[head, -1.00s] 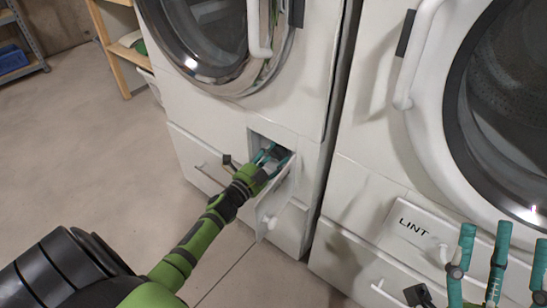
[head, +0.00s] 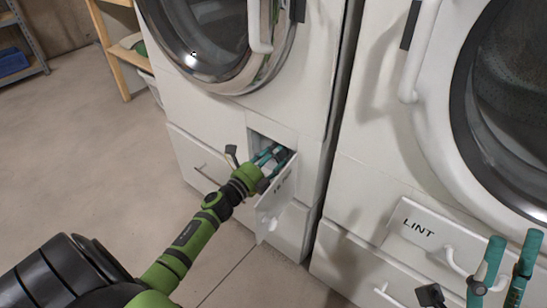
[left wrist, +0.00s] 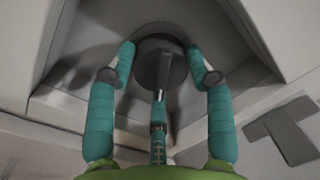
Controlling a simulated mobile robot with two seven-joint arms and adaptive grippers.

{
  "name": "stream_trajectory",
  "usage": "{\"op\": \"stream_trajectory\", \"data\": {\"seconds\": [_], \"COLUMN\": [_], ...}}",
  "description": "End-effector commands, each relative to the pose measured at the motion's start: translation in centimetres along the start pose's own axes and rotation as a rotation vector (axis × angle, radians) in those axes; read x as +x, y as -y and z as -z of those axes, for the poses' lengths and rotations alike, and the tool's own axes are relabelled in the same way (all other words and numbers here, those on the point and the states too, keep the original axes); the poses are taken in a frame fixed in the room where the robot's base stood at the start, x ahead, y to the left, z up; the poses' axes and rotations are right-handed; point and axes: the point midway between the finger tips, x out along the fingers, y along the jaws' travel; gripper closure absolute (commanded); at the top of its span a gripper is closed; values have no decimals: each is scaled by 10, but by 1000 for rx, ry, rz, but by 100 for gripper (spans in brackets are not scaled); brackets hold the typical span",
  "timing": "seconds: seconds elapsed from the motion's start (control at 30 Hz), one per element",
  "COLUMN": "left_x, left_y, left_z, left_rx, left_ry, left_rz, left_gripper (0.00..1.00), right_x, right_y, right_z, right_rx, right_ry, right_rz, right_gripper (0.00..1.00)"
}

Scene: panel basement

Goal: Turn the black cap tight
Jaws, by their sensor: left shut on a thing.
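The black cap (left wrist: 160,64) shows in the left wrist view as a dark round knob with a raised grip bar, inside a recess in the left machine's lower front. My left gripper (head: 271,156) reaches into this recess from the left in the head view. In the left wrist view, its teal fingers (left wrist: 163,72) are closed around the cap, at its left, right and lower sides. In the head view the fingers hide the cap. My right gripper (head: 513,242) is at the bottom right in the head view, its visible fingers apart with nothing between them.
A small white hatch door (head: 273,207) hangs open to the right of the recess. The right machine has a flap marked LINT (head: 418,226) and a round door (head: 505,105). Shelves with a blue bin (head: 12,61) stand at the far left. The grey floor (head: 85,145) is clear.

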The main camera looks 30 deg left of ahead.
Motion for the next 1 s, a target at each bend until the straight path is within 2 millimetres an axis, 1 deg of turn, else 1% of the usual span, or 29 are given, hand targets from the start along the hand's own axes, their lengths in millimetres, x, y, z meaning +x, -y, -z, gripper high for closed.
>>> {"op": "stream_trajectory", "data": {"seconds": [0.03, 0.5, 0.53, 0.57, 0.87, 1.0], "left_x": [0, 1, 1, 1, 0, -6], "left_y": [-1, 1, 1, 1, 1, 0], "left_z": [-8, -8, -8, -8, -4, -3], "left_rx": [11, 20, 19, 19, 17, 16], "left_ry": [14, 14, 14, 14, 7, 6], "left_rz": [-5, -2, -2, -2, 0, -2], "left_gripper": [80, 80, 35, 24, 24, 24], "right_x": [1, 3, 3, 3, 0, -1], "right_y": [-1, -2, -2, -2, 0, 0], "right_z": [1, 2, 2, 2, -1, -2], "right_rx": [-2, -5, -5, -5, -1, 1], "right_ry": [-8, -17, -17, -16, -2, 2], "right_rz": [-3, -8, -7, -7, -1, 1], "right_gripper": [44, 44, 44, 44, 44, 44]}}
